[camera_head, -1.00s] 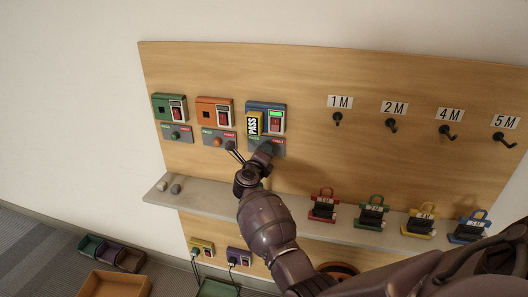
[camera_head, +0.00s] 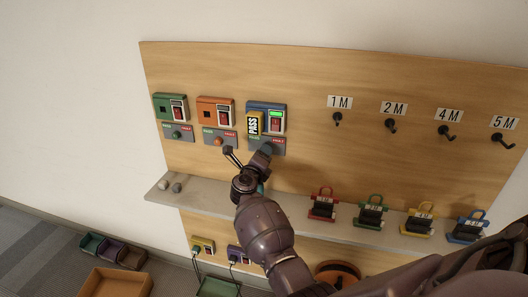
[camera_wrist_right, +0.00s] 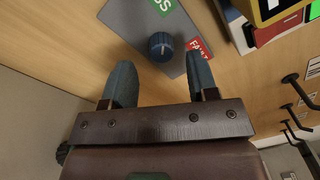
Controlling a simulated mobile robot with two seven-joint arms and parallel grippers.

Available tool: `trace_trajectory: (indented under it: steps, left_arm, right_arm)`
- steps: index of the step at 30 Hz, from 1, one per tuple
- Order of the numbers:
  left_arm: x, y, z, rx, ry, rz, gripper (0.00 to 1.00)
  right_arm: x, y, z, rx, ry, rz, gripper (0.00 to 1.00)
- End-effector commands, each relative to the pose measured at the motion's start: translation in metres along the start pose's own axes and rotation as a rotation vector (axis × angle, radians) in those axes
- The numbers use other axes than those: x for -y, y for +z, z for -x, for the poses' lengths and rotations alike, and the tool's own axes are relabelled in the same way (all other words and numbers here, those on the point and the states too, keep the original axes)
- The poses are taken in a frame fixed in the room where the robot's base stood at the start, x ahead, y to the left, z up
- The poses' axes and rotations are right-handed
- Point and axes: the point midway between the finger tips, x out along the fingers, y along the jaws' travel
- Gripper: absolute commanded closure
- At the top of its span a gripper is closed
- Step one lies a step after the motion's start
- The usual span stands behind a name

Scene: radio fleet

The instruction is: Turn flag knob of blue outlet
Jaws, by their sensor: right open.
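The blue outlet (camera_head: 280,108) is on the wooden board, right of the orange one, with a lit green display, a red switch and a yellow PASS tag. Its grey flag plate (camera_wrist_right: 128,22) below carries a green PASS label and a red label. The round blue flag knob (camera_wrist_right: 160,46) sits on that plate in the right wrist view, its white mark pointing roughly toward the gripper. My right gripper (camera_wrist_right: 160,80) is open, its two blue-grey fingers apart, with the knob beyond and between their tips, not visibly touched. In the head view the right gripper (camera_head: 247,155) hides the knob.
Green (camera_head: 170,107) and orange (camera_head: 215,112) outlets with similar plates are to the left. A grey shelf (camera_head: 215,199) runs below, holding several radios on its right part. Several black hooks, such as the one under 1M (camera_head: 337,118), stick out at right.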

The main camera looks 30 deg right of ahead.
Motion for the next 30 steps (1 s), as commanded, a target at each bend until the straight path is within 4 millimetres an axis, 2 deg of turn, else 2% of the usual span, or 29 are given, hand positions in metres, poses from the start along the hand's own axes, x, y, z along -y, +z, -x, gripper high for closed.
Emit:
trace_trajectory:
  steps: [3, 9, 15, 30]
  left_arm:
    - [0.002, -0.01, 0.006, -0.007, -0.002, 0.001, 1.0]
    - [0.003, -0.016, 0.015, -0.005, -0.005, 0.003, 1.0]
    - [0.004, -0.021, 0.017, -0.009, -0.005, 0.003, 1.0]
    - [0.003, -0.028, 0.013, -0.022, -0.003, 0.002, 1.0]
  right_arm:
    - [0.004, 0.003, 0.024, 0.0, 0.001, -0.003, 0.46]
    - [0.003, 0.002, 0.058, 0.0, 0.001, -0.003, 0.46]
    - [0.001, 0.001, 0.079, 0.0, 0.001, 0.0, 0.46]
    - [0.001, 0.0, 0.085, 0.0, 0.0, 0.001, 0.46]
